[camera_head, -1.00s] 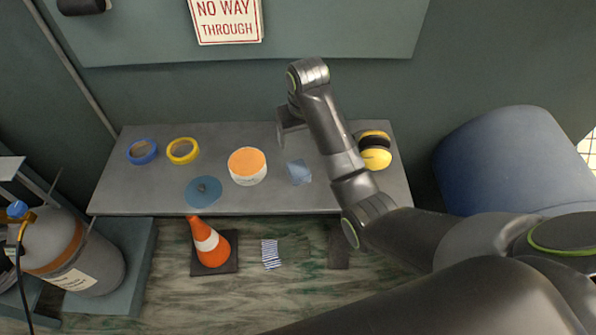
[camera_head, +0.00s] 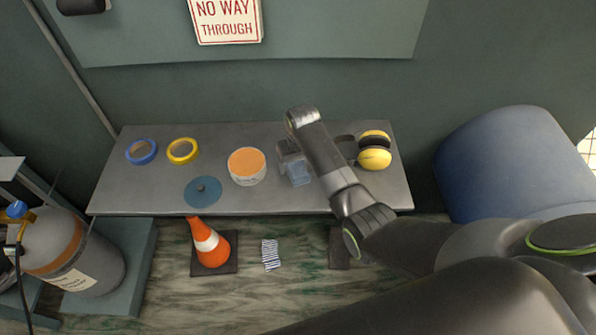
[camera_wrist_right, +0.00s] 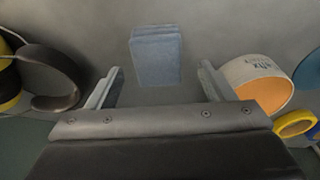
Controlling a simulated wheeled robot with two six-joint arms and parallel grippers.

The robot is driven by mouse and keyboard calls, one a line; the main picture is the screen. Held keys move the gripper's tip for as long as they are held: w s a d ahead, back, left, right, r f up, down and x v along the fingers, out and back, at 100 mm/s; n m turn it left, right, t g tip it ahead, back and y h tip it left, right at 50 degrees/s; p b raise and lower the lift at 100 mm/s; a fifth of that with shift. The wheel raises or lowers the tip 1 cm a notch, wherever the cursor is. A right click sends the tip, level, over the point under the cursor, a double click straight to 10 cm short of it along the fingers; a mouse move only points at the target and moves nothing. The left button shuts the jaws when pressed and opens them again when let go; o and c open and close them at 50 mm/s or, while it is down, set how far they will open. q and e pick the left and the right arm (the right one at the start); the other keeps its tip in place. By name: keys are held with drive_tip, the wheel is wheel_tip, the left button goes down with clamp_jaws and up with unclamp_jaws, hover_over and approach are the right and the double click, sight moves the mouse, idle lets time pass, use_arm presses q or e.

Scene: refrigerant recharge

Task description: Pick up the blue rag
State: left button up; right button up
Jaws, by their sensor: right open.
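The blue rag (camera_head: 299,174) is a small folded cloth lying on the grey table, right of the orange-topped tub. In the right wrist view the rag (camera_wrist_right: 156,57) lies just ahead of and between the two fingers. My right gripper (camera_head: 290,165) is low over the table at the rag, partly covering it in the head view. In the right wrist view its fingers (camera_wrist_right: 160,88) are apart with nothing between them, one on each side of the rag's line. My left gripper is not in view.
The orange-topped tub (camera_head: 247,166) stands close on the rag's left, and yellow ear defenders (camera_head: 374,157) lie on its right. A blue disc (camera_head: 202,191), yellow tape (camera_head: 182,151) and blue tape (camera_head: 141,151) are further left. The wall is behind the table (camera_head: 130,200).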

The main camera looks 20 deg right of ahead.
sight(298, 169)
drive_tip(key=shift+w+d+f, duration=0.1)
drive_tip(key=shift+w+f, duration=0.05)
drive_tip(key=shift+f, duration=0.8)
drive_tip(key=shift+w+f, duration=0.1)
drive_tip(key=shift+f, duration=0.8)
drive_tip(key=c, duration=1)
drive_tip(key=shift+r, duration=5.05)
drive_tip(key=shift+c, duration=0.2)
drive_tip(key=o, duration=0.3)
drive_tip(key=shift+c, duration=1.1)
